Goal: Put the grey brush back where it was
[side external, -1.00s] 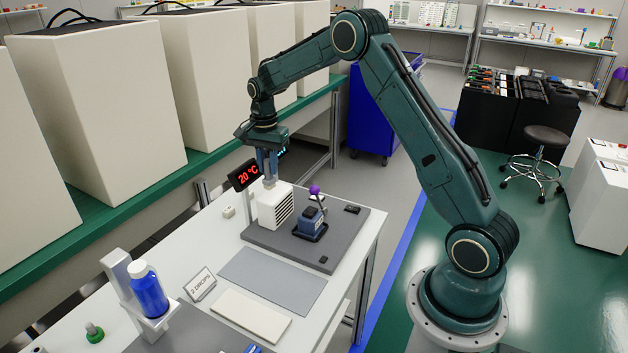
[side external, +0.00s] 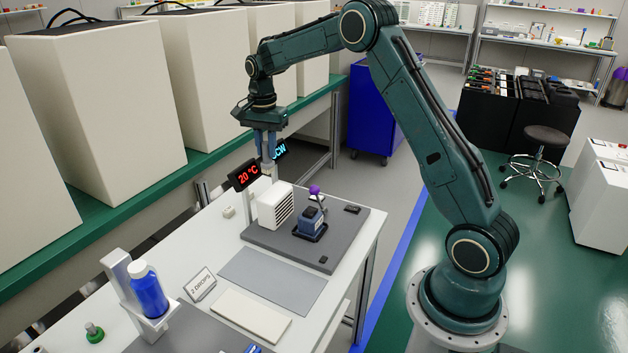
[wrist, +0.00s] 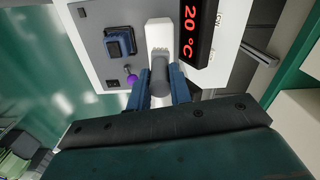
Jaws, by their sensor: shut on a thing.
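My gripper (side external: 267,157) is above the back left of the grey plate and shut on the grey brush. In the wrist view the brush is a grey rounded cylinder (wrist: 160,78) between the two blue fingers (wrist: 160,88). In the side view only a small pale part of it (side external: 268,170) shows below the fingertips. It appears to be held clear above the table. A white box with a slatted side (side external: 276,205) stands below and close to it. Any resting place for the brush cannot be made out.
The grey plate (side external: 340,240) also carries a blue device with a purple knob (side external: 312,218). A red-digit "20 °C" display (side external: 244,175) and a cyan-lit display (side external: 280,150) stand close to the gripper. A blue bottle (side external: 149,292) stands in a white holder at front left.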

